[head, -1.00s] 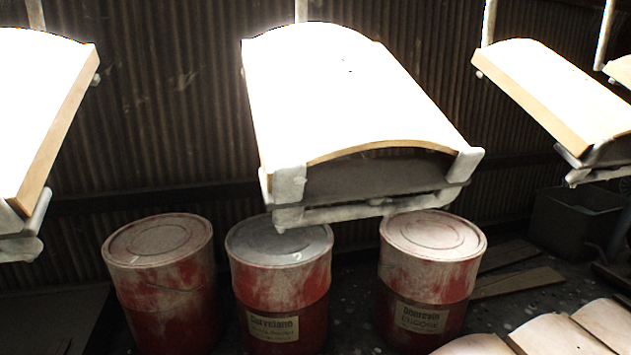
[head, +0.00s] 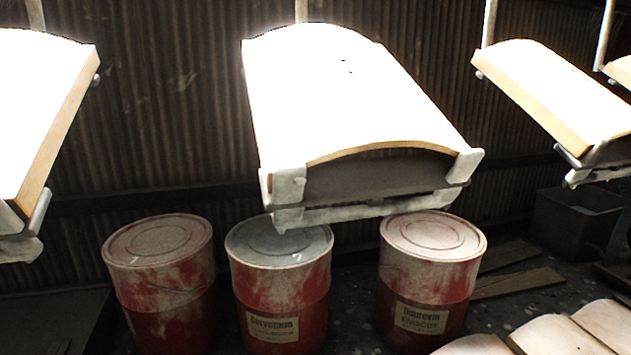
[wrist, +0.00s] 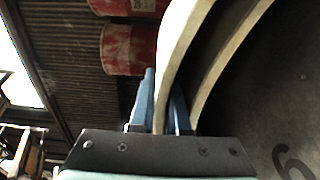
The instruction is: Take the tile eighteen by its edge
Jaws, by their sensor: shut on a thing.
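My gripper (wrist: 163,90) shows in the wrist view with two blue fingers. It is shut on the edge of a pale curved tile (wrist: 176,45), which passes between the fingers and bends up and to the right. No number can be read on this tile, so I cannot tell from the picture that it is eighteen. In the head view my gripper is not seen. There, a large, glaring white curved tile (head: 345,90) lies on a hanging carrier (head: 350,212) in the middle, and no number is readable on it.
Other tiles hang at the left (head: 35,110) and right (head: 560,90). Several curved tiles lie at the lower right (head: 565,335). Red drums (head: 165,285) stand below the middle carrier. In the wrist view a second curved edge (wrist: 225,65) and a dark surface marked "6" (wrist: 292,162) are close by.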

